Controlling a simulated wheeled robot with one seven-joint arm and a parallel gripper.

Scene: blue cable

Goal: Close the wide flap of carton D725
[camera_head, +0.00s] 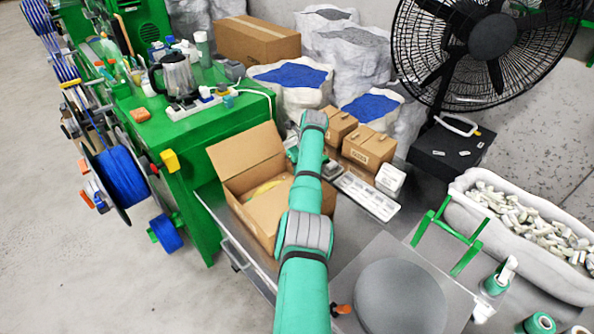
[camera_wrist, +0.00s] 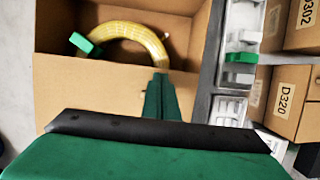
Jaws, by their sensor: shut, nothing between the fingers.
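An open cardboard carton (camera_head: 247,205) stands on the grey bench, partly behind my arm; no D725 label is readable. A wide flap (camera_head: 245,158) stands up, leaning outward on its far side. The carton also shows in the wrist view (camera_wrist: 50,20), with a yellow coil (camera_wrist: 140,36) and a green clip (camera_wrist: 84,45) inside. A broad cardboard panel (camera_wrist: 85,92) lies nearer the camera; I cannot tell whether it is flap or wall. My gripper (camera_wrist: 161,78) is shut and empty, its tips seen over this panel's edge. Contact is unclear. In the head view my arm hides the fingertips.
Small cartons (camera_head: 368,148) stand right of the open carton, one labelled D320 (camera_wrist: 290,101), another D302 (camera_wrist: 300,22). A white tray (camera_head: 366,196) lies beside it. A green cabinet (camera_head: 190,170) with a kettle (camera_head: 176,75) stands close on the left.

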